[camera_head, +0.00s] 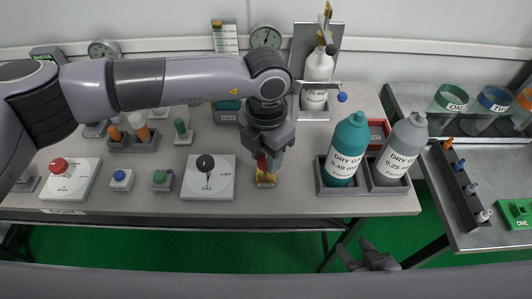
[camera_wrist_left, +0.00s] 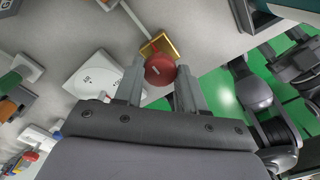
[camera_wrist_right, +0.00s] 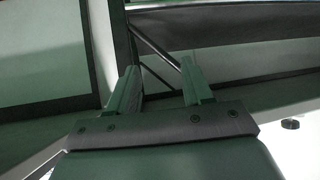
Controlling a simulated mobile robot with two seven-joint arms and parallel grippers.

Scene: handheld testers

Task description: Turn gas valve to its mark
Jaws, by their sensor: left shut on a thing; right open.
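My left gripper (camera_head: 266,146) points down and is shut on a red knob, seen end-on between its fingers in the left wrist view (camera_wrist_left: 160,70). The knob stands over a small brass-coloured base (camera_head: 266,180), which also shows in the left wrist view (camera_wrist_left: 172,43). Just left of it is a white box marked GAS (camera_head: 222,190) with a black knob (camera_head: 205,163) and a red pointer line; the gripper does not touch it. My right gripper (camera_head: 368,260) is open and empty, low in front of the bench edge.
A teal bottle (camera_head: 347,143) and a grey bottle (camera_head: 402,147) stand in holders to the right of my left gripper. A white box with a red knob (camera_head: 70,178) is at far left. A side table (camera_head: 490,165) with cups stands right. Green floor shows below.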

